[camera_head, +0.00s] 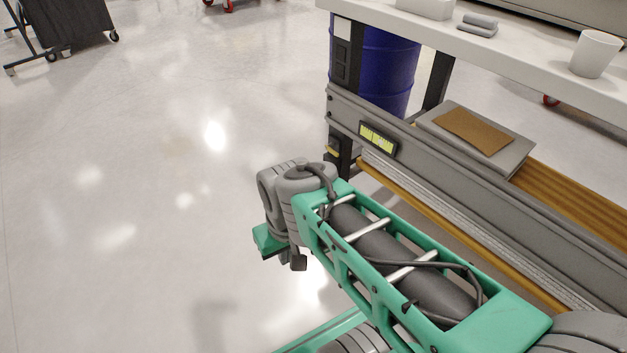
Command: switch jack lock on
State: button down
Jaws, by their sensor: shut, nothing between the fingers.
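My gripper (298,263) is at the end of my green and grey arm, near the middle of the picture. It points down over bare floor, shut and empty, and most of it is hidden behind my grey wrist. It is left of and apart from the grey fixture rail (460,185). A black-framed yellow-green panel (378,138) is on the rail's side. A small yellow and black part (334,150) sits at the rail's left end. I cannot tell which part is the jack lock or how it is set.
A white table (530,55) holds a white cup (595,53) and grey blocks (478,24) at the upper right. A blue drum (385,70) stands beneath it. A grey plate with a brown top (474,132) lies behind the rail. The floor on the left is clear up to a dark cart (68,22).

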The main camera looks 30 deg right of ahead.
aim_at(327, 147)
jog(key=u, duration=0.2)
jog(key=i, duration=0.95)
jog(key=u, duration=0.45)
